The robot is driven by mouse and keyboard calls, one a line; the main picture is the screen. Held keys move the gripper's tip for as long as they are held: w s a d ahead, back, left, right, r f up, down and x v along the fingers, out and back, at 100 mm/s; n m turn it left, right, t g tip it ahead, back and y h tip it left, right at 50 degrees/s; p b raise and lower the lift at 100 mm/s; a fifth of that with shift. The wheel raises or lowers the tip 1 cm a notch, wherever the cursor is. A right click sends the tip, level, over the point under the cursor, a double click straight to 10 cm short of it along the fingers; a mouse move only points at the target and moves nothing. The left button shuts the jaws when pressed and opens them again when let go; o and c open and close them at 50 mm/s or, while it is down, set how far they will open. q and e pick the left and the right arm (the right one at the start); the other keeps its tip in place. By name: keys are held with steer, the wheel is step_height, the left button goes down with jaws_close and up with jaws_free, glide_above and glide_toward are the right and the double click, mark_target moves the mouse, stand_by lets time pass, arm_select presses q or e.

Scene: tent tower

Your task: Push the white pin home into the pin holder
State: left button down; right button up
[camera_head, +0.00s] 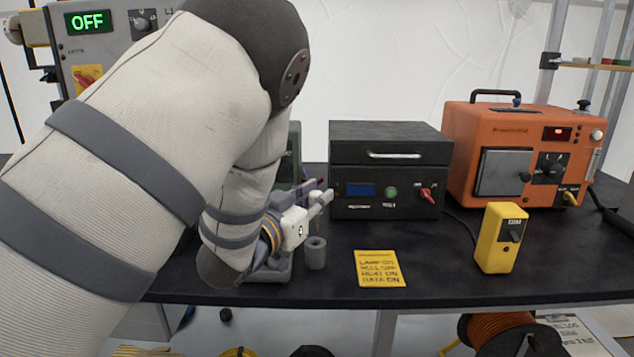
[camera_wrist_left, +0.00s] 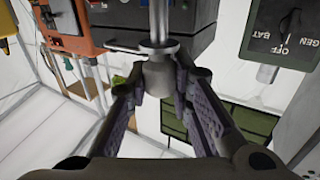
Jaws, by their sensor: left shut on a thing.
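My left gripper (camera_head: 318,199) reaches in from the left over the front of the dark table. The pin has a round collar and a straight shaft that runs out of the top of that picture, which is upside down, so the shaft points down. A grey cylinder with a hole in its top, which looks like the pin holder (camera_head: 316,255), stands upright below the fingertips. I cannot tell whether the shaft is inside it. My right gripper is not in view.
A black box with a handle (camera_head: 388,180) stands just behind the gripper. A yellow card (camera_head: 379,269) lies right of the holder. A yellow switch box (camera_head: 499,240) and an orange unit (camera_head: 463,150) stand farther right. My left arm hides the table's left side.

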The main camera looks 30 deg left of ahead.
arm_select(q)
steer(key=shift+f, duration=0.6)
steer(key=shift+r, duration=0.1)
stand_by(0.5)
stand_by(0.4)
